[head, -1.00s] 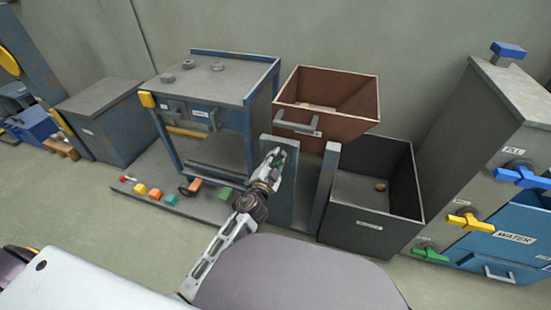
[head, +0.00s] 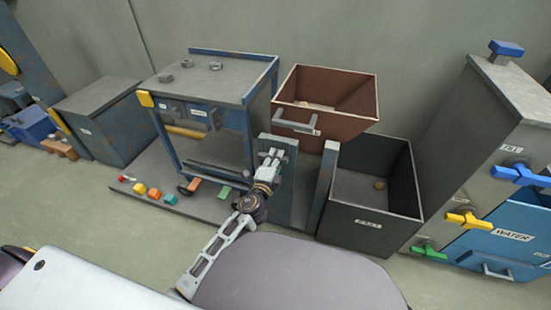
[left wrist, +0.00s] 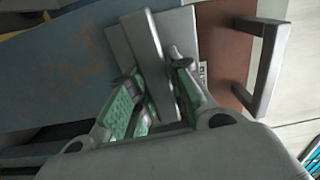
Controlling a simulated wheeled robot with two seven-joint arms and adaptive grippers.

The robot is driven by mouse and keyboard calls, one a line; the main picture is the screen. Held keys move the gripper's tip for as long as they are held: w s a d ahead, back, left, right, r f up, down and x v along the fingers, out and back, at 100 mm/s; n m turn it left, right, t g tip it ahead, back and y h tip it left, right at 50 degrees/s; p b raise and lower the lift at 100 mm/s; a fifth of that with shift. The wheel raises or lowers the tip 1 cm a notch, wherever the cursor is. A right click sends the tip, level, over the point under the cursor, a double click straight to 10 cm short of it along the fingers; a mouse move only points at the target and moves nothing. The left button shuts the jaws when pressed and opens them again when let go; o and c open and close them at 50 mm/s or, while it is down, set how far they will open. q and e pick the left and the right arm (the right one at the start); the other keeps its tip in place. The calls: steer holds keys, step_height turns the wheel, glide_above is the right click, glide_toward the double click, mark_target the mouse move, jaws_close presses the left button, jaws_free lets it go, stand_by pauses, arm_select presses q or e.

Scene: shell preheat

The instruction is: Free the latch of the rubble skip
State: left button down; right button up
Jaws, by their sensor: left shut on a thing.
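The rubble skip is a rust-brown tilted bin (head: 345,120) with a grey bar handle (head: 297,127), held between two blue-grey posts. My left gripper (head: 271,160) is at the near face of the left post (head: 290,153), just below and left of the skip's front. In the left wrist view the gripper (left wrist: 158,100), with green finger pads, is shut on a flat grey bar (left wrist: 150,60), which looks like the latch. The skip's brown wall (left wrist: 225,50) and its handle (left wrist: 265,65) are at the right there. The fingers hide part of the latch. My right gripper is not in view.
A dark open box (head: 375,200) stands right of the posts. A blue-framed bench (head: 215,85) stands left, with several coloured blocks on its base plate (head: 212,210). A cabinet with blue, yellow and green valve handles (head: 468,218) is at the right.

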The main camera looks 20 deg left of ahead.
arm_select(q)
steer(key=shift+d+m, duration=0.1)
steer(key=shift+m, duration=0.3)
steer(key=c, duration=1.3)
jaws_free()
steer(key=shift+s, duration=0.25)
steer(key=shift+s+a, duration=0.15)
steer(key=shift+s, duration=2.75)
steer(key=shift+s+a, duration=0.1)
steer(key=shift+s, duration=2.8)
